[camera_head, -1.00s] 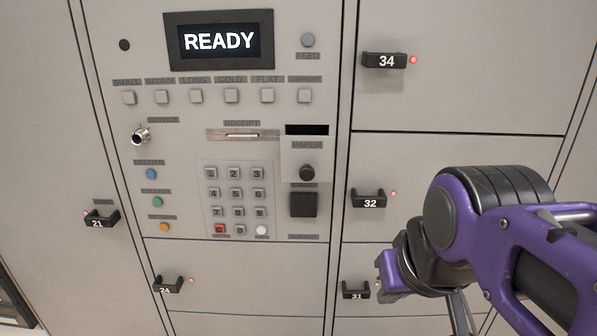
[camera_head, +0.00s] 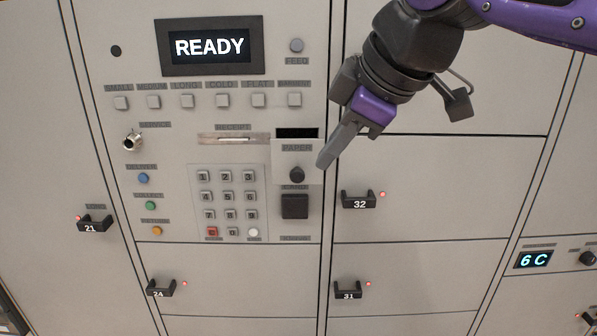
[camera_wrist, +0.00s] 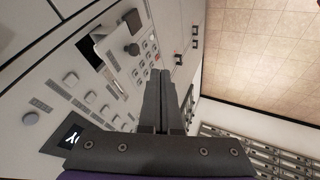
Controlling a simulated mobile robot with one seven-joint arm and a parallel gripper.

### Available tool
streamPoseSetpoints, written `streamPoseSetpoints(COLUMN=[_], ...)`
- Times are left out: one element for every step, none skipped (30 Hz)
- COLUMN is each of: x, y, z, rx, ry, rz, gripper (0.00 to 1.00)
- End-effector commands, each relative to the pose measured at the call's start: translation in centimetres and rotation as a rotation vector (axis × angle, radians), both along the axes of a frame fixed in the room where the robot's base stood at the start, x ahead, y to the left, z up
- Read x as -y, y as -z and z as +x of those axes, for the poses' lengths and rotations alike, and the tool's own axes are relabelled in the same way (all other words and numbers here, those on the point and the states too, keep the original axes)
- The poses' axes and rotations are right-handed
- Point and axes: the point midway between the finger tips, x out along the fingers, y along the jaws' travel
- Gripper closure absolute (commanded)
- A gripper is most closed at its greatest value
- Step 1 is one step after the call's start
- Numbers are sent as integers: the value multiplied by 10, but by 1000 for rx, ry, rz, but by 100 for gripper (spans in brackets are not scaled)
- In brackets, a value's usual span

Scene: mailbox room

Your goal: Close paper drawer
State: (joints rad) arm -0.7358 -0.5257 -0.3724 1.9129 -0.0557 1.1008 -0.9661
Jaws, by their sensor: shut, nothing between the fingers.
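The paper drawer (camera_head: 282,163) is a small pale front on the machine panel, labelled PAPER, with a dark slot above it. Its round black knob (camera_head: 297,174) is on the lower part. The drawer front seems to stand out from the panel, with the dark gap showing behind its top edge. The drawer also shows in the wrist view (camera_wrist: 113,42), with its knob (camera_wrist: 133,49). My gripper (camera_head: 325,163) is shut and empty, its fingertips pointing down just right of the drawer in the head view. In the wrist view the fingers (camera_wrist: 160,76) look apart from the drawer.
A keypad (camera_head: 225,195) is left of the drawer and a black square (camera_head: 295,206) is below it. The READY display (camera_head: 210,46) is at upper left. Locker doors with protruding handles, such as 32 (camera_head: 359,200) and 31 (camera_head: 348,289), lie to the right.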

Motion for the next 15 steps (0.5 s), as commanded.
streamPoseSetpoints(x=[-3,-4,-5,-6,-7,-8,-9,-11,-13,-15,-17,-21,-22,-25,-28], y=[-3,-4,-3,-2,0,5,8,12,18,23,29,36,42,47,54], z=[2,3,4,5,6,8,10,13,16,19,22,26,29,33,37], rx=[10,13,16,16,17,15,14,14,14,14,12,12,12,12,12], ry=[-25,-34,-41,-44,-45,-44,-44,-42,-43,-43,-43,-43,-43,-42,-43], rz=[-11,-15,-18,-19,-20,-21,-21,-20,-20,-20,-21,-21,-21,-21,-21], gripper=[100,100,100,100,100,100,100,100,100,100,100,100,100,100,100])
